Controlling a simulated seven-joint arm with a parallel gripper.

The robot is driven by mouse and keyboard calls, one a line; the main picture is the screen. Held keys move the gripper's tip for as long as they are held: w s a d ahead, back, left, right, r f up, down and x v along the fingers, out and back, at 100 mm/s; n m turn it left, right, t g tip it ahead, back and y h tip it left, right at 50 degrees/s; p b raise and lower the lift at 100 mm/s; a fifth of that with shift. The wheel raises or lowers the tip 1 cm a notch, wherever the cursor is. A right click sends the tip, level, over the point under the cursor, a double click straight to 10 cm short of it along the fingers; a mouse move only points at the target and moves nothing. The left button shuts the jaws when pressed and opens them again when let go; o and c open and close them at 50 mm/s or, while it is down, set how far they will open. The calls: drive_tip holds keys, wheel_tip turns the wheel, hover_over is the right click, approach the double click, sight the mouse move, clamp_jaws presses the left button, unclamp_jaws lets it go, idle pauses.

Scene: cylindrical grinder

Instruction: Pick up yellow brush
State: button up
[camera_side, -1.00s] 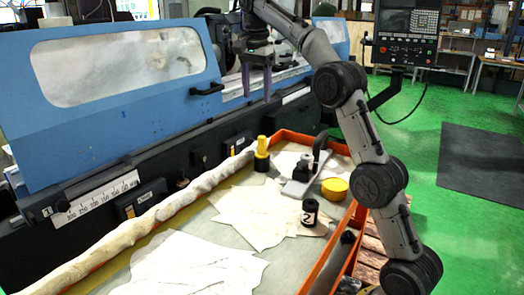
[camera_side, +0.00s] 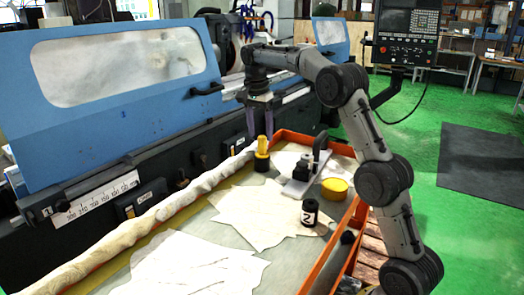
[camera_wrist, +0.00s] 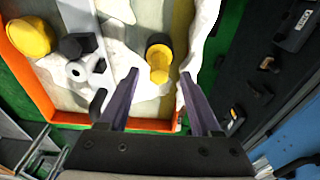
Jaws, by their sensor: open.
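The yellow brush (camera_side: 262,150) stands upright with a black lower part in the orange-edged tray, near its far edge. In the wrist view the yellow brush (camera_wrist: 159,58) shows end-on, just past the fingertips and between their lines. My gripper (camera_side: 260,132) points down with its purple fingers right above the brush; the fingertips are close to its top, and I cannot tell if they overlap it. In the wrist view my gripper (camera_wrist: 160,74) is open with nothing held between the fingers.
A yellow round tub (camera_side: 335,189), a black can (camera_side: 310,213) and a grey plate with a black handle (camera_side: 303,181) lie to the brush's right. White rolled cloth (camera_side: 150,222) runs along the tray's left. The blue grinder (camera_side: 115,105) stands behind.

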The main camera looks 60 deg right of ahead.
sight(262, 152)
drive_tip(key=shift+s+d+f, duration=0.1)
drive_tip(key=shift+d+f, duration=0.1)
drive_tip(key=shift+f, duration=1.1)
drive_tip(key=shift+d+f, duration=0.2)
drive_tip(key=shift+f, duration=1.05)
clamp_jaws()
